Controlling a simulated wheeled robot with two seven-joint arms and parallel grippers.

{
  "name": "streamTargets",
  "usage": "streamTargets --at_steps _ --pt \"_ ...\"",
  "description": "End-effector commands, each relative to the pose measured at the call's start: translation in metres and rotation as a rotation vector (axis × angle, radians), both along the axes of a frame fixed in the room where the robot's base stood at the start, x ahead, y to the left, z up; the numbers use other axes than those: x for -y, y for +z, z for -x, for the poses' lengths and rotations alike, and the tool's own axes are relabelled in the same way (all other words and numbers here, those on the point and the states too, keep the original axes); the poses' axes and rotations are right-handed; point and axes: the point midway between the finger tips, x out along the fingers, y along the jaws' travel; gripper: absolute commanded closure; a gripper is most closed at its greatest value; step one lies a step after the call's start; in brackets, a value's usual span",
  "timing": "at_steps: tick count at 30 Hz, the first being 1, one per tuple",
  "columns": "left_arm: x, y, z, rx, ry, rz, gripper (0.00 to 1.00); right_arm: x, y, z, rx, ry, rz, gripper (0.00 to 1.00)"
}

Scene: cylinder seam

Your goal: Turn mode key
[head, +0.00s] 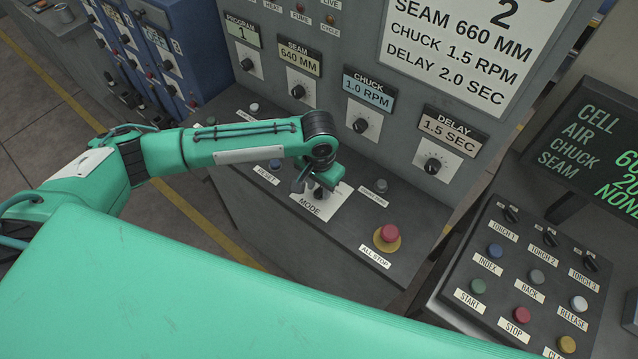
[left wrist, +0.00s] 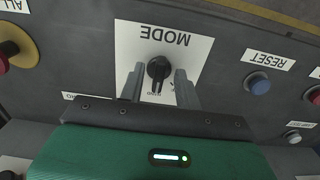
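The mode key is a small black knob (left wrist: 158,69) on a white plate labelled MODE (left wrist: 196,60) in the left wrist view. In the head view the MODE plate (head: 318,207) lies on the sloped grey console, with the key mostly hidden behind my gripper. My left gripper (left wrist: 159,84) is open, with one grey finger on each side of the knob and a visible gap on both sides. In the head view my left gripper (head: 309,187) is over the plate. My right gripper is not in view.
A red ALL STOP button (head: 389,234) stands right of the MODE plate, and a blue RESET button (head: 276,164) left of it. Dials such as CHUCK (head: 361,125) line the upright panel behind. A button box (head: 535,276) is at right.

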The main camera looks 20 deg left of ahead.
Motion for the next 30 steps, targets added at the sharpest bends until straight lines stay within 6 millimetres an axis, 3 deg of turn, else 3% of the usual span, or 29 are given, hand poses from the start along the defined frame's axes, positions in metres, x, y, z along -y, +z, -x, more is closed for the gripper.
streamTargets --at_steps 10,15,30 --pt "0.0 -0.005 0.0 0.0 -0.001 -0.001 0.66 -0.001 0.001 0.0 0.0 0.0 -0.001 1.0" --pt "0.0 -0.005 0.0 0.0 -0.001 -0.001 1.0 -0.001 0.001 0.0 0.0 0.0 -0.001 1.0" --pt "0.0 -0.001 0.0 -0.001 -0.093 0.0 1.0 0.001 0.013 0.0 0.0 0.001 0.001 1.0"
